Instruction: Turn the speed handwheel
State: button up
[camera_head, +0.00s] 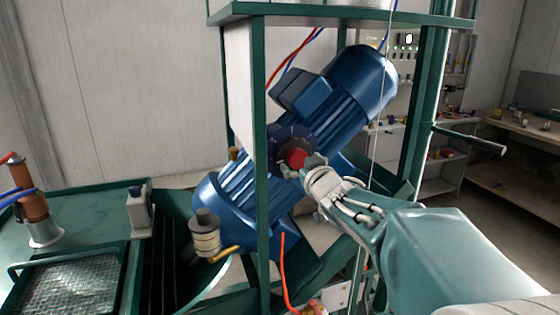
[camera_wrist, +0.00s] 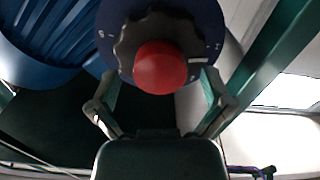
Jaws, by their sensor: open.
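The speed handwheel (camera_wrist: 128,42) is a dark, scalloped knob with a red centre cap (camera_wrist: 160,67), set on a dark blue dial (camera_wrist: 107,22) with white marks. In the head view the red cap (camera_head: 296,157) and the dial (camera_head: 291,135) show on the front of the blue motor unit. My gripper (camera_wrist: 158,84) is open, with one finger on each side of the knob's lower part in the wrist view. I cannot tell whether the fingers touch it. In the head view my gripper (camera_head: 304,168) reaches the handwheel from the lower right and hides part of it.
A green frame post (camera_head: 261,190) stands just left of the handwheel. The blue motor (camera_head: 355,85) slopes up behind it. A green table (camera_head: 75,225) with a metal mesh tray (camera_head: 70,285) is at left. Shelves (camera_head: 440,172) and a workbench (camera_head: 520,180) stand at the back right.

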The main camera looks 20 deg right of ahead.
jog(key=shift+w, duration=0.55)
jog(key=c, duration=1.1)
jog(key=shift+c, duration=0.2)
